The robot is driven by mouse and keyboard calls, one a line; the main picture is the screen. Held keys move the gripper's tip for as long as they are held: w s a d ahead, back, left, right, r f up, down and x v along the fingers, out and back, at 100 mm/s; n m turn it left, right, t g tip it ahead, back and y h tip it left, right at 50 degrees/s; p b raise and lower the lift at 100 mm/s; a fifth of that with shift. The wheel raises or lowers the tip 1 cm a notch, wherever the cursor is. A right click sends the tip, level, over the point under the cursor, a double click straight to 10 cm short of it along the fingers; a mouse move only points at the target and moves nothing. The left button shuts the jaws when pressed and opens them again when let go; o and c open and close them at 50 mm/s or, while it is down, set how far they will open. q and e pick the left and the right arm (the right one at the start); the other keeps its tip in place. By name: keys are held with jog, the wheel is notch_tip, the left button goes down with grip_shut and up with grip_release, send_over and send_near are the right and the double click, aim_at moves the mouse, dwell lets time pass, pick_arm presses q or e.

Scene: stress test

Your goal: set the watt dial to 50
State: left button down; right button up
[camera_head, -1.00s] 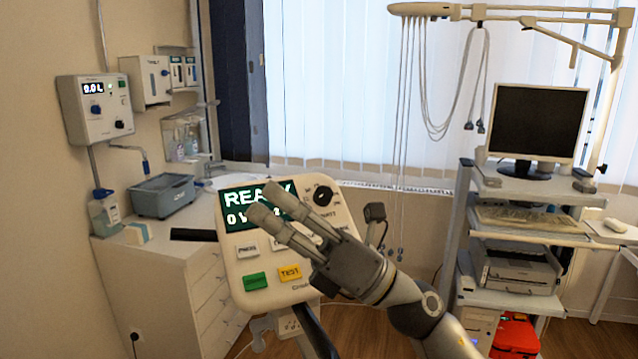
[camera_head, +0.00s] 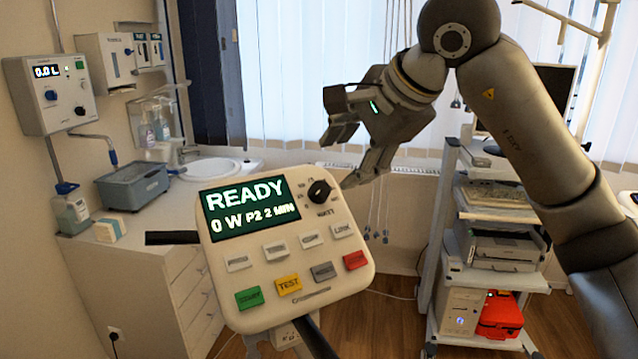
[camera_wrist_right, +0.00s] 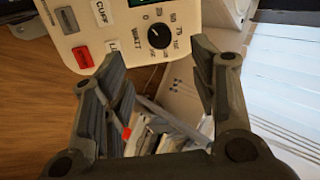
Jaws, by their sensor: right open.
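The watt dial (camera_head: 319,191) is a black round knob at the upper right of a cream control panel (camera_head: 330,285). The panel's green screen (camera_head: 250,207) reads READY, 0 W, P2, 2 MIN. My right gripper (camera_head: 345,160) is open and empty, above and a little right of the dial, apart from it. In the right wrist view the dial (camera_wrist_right: 160,35) shows beyond the open fingers (camera_wrist_right: 155,75), with numbers around it and WATT beside it. My left gripper is not in view.
Coloured buttons, including a red one (camera_head: 355,260) and a green one (camera_head: 249,298), sit low on the panel. A cart with a printer (camera_head: 503,246) stands at the right. A counter (camera_head: 125,245) with a grey-blue box (camera_head: 132,187) is at the left.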

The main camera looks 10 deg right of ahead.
aim_at(321, 190)
jog(key=p+x, duration=0.3)
jog(key=x, duration=0.6)
jog(key=shift+w+a+f+p, duration=0.1)
jog(key=shift+f+p, duration=0.05)
jog(key=shift+p, duration=0.15)
jog(key=shift+w+a+f, duration=0.15)
jog(key=shift+w+f, duration=0.15)
jog(key=shift+f, duration=0.15)
jog(key=c, duration=1)
